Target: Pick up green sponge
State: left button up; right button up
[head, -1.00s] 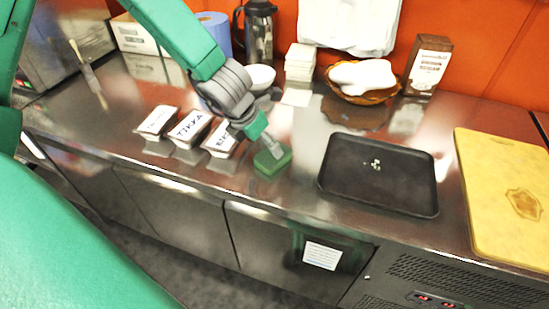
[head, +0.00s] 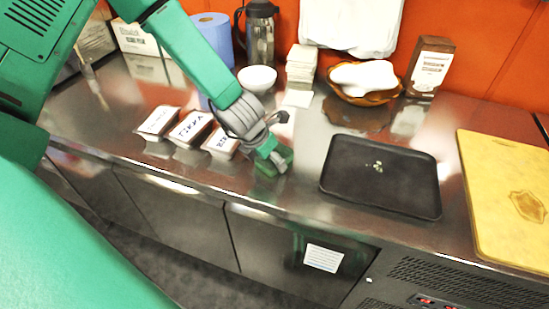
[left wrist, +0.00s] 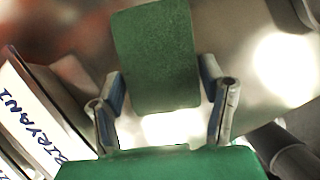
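The green sponge (head: 284,157) lies on the steel counter, just left of the black tray. My left gripper (head: 274,160) is down at the sponge and covers part of it. In the left wrist view the sponge (left wrist: 158,55) is a green block, its near end between the two fingertips of my left gripper (left wrist: 162,88). The fingers stand apart, one on each side, with narrow gaps to the sponge edges, so the gripper looks open. My right gripper is not in view.
Three labelled containers (head: 190,127) stand left of the gripper; the nearest reads BIRYANI (left wrist: 35,115). The black tray (head: 330,180) with small bits lies right, then a yellow board (head: 495,180). A white bowl (head: 257,78) and a basket (head: 362,97) stand behind.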

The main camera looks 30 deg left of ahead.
pick_arm(q)
jog(key=c, duration=0.3)
notch_tip(320, 180, up, 10)
jog(key=shift+r+p, duration=0.1)
jog(key=shift+p, duration=1)
jog(key=shift+c, duration=1.3)
